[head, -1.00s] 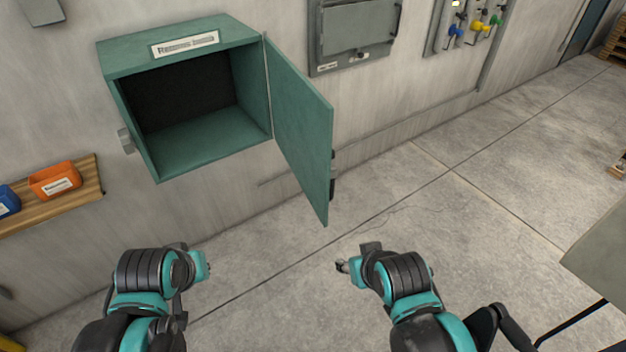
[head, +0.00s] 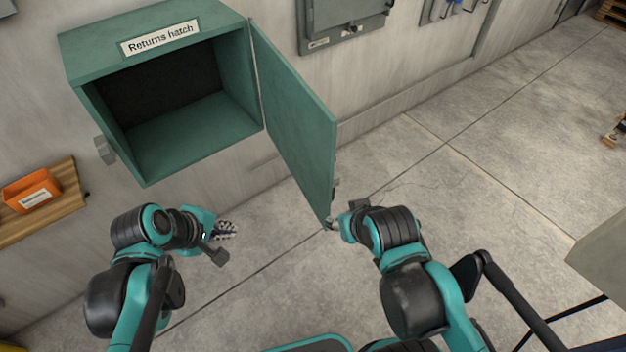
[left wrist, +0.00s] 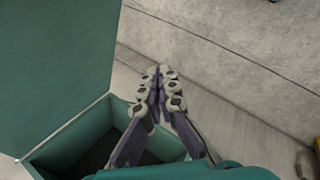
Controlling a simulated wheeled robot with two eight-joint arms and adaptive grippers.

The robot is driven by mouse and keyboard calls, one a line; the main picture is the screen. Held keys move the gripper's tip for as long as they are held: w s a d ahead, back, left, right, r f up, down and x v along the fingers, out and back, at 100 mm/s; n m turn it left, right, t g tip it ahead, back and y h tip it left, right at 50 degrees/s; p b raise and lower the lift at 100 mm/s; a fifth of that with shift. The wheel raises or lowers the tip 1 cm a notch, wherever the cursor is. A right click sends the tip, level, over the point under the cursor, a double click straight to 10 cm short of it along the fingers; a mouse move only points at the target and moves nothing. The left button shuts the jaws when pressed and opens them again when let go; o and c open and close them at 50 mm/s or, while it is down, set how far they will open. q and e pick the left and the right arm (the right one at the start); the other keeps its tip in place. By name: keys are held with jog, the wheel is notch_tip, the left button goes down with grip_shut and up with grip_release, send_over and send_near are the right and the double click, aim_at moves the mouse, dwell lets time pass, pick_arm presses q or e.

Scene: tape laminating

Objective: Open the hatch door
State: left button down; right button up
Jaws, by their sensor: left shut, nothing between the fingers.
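The returns hatch (head: 92,118) is a green wall box in the head view, with a label on its front top edge. Its door (head: 295,125) stands swung wide open on the right side, and the dark inside looks empty. My left gripper (head: 228,230) is below the box, shut and empty, apart from the door. In the left wrist view its fingers (left wrist: 162,85) meet at the tips, with the green box (left wrist: 60,140) and door (left wrist: 60,50) to the left. My right gripper (head: 332,224) is at the door's lower outer corner; its fingers are mostly hidden.
An orange bin (head: 32,190) sits on a wooden shelf (head: 65,200) at the left wall. A grey wall cabinet (head: 345,22) is right of the hatch. A grey surface (head: 600,250) is at the right edge.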

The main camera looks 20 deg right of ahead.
pick_arm(q)
jog(key=w+d+r+n+g+h+p, duration=0.35)
jog(key=d+r+n+h+p, duration=0.2)
jog(key=d+n, duration=0.5)
jog(key=b, duration=0.4)
send_near(325, 194)
jog(key=x, duration=0.5)
jog(key=shift+s+d+t+y, duration=0.1)
jog(key=shift+d+t+y, duration=0.15)
jog(key=shift+d+y, duration=0.15)
pick_arm(e)
jog(key=shift+r, duration=1.25)
